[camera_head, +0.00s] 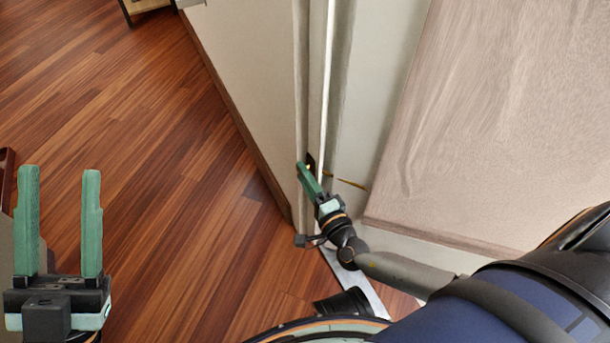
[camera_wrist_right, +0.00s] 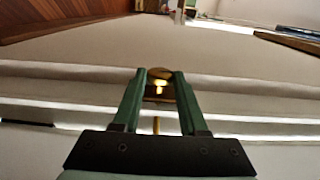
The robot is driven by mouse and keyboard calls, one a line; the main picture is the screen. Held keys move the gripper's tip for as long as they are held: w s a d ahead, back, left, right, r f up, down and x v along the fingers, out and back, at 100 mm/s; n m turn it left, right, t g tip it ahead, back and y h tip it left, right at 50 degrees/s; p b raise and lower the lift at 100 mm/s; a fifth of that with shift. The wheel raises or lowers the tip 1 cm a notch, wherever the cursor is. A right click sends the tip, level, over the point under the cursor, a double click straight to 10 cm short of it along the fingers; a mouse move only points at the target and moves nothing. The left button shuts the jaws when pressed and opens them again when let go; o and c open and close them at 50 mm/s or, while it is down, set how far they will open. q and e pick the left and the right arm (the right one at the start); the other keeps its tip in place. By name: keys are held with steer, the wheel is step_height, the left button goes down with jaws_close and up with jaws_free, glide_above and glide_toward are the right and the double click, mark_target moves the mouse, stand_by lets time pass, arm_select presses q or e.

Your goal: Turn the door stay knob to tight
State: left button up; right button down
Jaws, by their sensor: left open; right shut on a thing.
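The door stay knob (camera_wrist_right: 160,73) is a small brass piece in the right wrist view, between the fingertips of my right gripper (camera_wrist_right: 160,80). A bright brass part shows just below it, and a thin brass rod (camera_wrist_right: 156,125) lies nearer, between the finger bases. In the head view my right gripper (camera_head: 304,169) is at the door's edge, shut on the knob, which the fingers mostly hide. The brass rod (camera_head: 350,184) sticks out to the right of the fingers. The knob's marking cannot be read. My left gripper (camera_head: 60,174) is open and empty at the lower left, far from the door.
Pale door and frame edges (camera_head: 300,100) run upright beside my right gripper. A large pinkish-beige panel (camera_head: 490,120) stands to the right. The wooden floor (camera_head: 130,120) is clear between my left gripper and the pale wall. A dark wooden edge (camera_head: 7,180) is at the far left.

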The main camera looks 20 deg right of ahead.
steer(key=shift+w+d+f+t+b, duration=0.1)
steer(key=shift+f+t+b, duration=0.1)
steer(key=shift+t, duration=0.65)
steer(key=shift+w+a+f+t+b, duration=0.15)
steer(key=shift+t+b, duration=0.1)
steer(key=shift+t, duration=0.65)
steer(key=shift+d+f+t+b, duration=0.15)
steer(key=shift+f+t+b, duration=0.05)
steer(key=shift+t, duration=0.65)
steer(key=shift+c, duration=2.4)
jaws_free()
steer(key=shift+s+f, duration=0.1)
steer(key=shift+s, duration=0.1)
